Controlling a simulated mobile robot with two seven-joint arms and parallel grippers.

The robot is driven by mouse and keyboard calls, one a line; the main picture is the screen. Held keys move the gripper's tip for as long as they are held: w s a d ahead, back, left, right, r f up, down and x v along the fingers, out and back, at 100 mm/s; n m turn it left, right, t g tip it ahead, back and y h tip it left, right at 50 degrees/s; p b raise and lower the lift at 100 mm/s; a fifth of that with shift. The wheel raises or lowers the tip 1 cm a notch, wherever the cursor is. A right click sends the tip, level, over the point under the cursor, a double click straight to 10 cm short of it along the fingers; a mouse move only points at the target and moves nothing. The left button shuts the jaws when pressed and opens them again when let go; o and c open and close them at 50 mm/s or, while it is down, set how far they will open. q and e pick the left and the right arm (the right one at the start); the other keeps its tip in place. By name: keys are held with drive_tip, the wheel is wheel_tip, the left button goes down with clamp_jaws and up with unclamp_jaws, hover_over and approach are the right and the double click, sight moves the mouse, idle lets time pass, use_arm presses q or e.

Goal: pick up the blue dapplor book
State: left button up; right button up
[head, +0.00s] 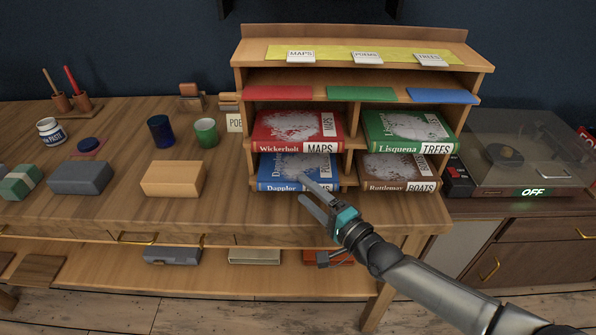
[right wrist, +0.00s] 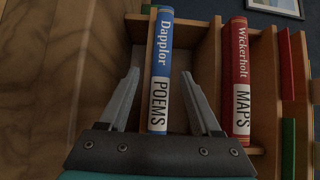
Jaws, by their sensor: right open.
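The blue Dappler book (head: 290,173) lies flat in the lower left compartment of the small wooden shelf (head: 370,80). My right gripper (head: 312,190) is in front of this book, open and empty. In the right wrist view the blue book's spine (right wrist: 161,80) shows between the two open fingers (right wrist: 160,85), and I cannot tell whether they touch it. My left gripper is not in view.
The red Wickerholt MAPS book (head: 290,132) lies in the compartment above. A green Lisquena TREES book (head: 405,132) and a brown Rutlemar BOATS book (head: 400,172) fill the right side. An orange block (head: 172,178) sits left on the table.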

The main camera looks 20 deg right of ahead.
drive_tip(key=shift+x, duration=0.75)
clamp_jaws()
idle(0.9)
drive_tip(key=shift+r, duration=0.15)
